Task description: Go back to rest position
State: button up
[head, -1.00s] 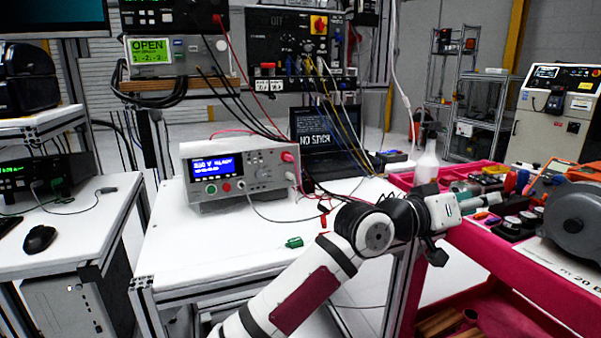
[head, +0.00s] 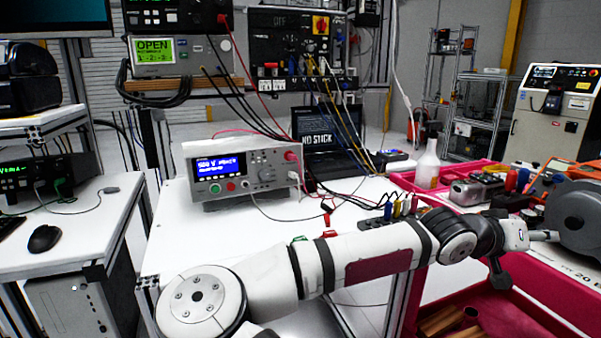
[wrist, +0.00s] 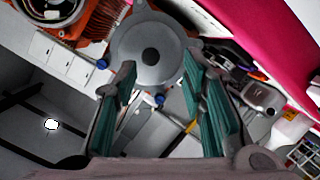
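My gripper (head: 545,236) is at the right in the head view, over the red tool cart and close to a grey round motor-like unit (head: 578,216). In the wrist view, the two green-padded fingers of my gripper (wrist: 158,72) are spread apart. Nothing is held between them. The grey round unit (wrist: 150,52) shows beyond the fingertips. My white arm stretches across the front of the workbench, roughly level, with a joint at the lower left of the head view.
The white bench (head: 170,228) carries a power supply (head: 245,170) and laptop (head: 328,135). A small green part (head: 298,239) is partly hidden by my arm. The red cart (head: 430,275) holds a spray bottle (head: 428,165), a grey metal part (head: 476,190) and several tools.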

jog(key=s+d+f+m+g+y, duration=0.1)
jog(key=s+d+f+g+y, duration=0.1)
jog(key=s+d+f, duration=0.3)
jog(key=s+d+f+m+g+y, duration=0.1)
jog(key=s+f, duration=0.2)
jog(key=f, duration=0.3)
jog(key=s+a+f+g+y, duration=0.25)
jog(key=s+a+y, duration=0.4)
jog(key=a, duration=0.35)
jog(key=s+a+r+n+t+y, duration=0.1)
jog(key=s+a+r+n+y, duration=0.2)
jog(key=s+a+r+n, duration=0.45)
jog(key=s+a+r+n+t+y, duration=0.15)
jog(key=s+a+r, duration=0.35)
jog(key=s+a, duration=0.65)
notch_tip(320, 180, up, 21)
jog(key=w+a+t+p, duration=0.2)
jog(key=t+p, duration=0.1)
jog(key=p, duration=1.6)
jog(key=shift+r+n+y, duration=0.2)
jog(key=shift+n+y, duration=0.2)
jog(key=shift+w, duration=0.15)
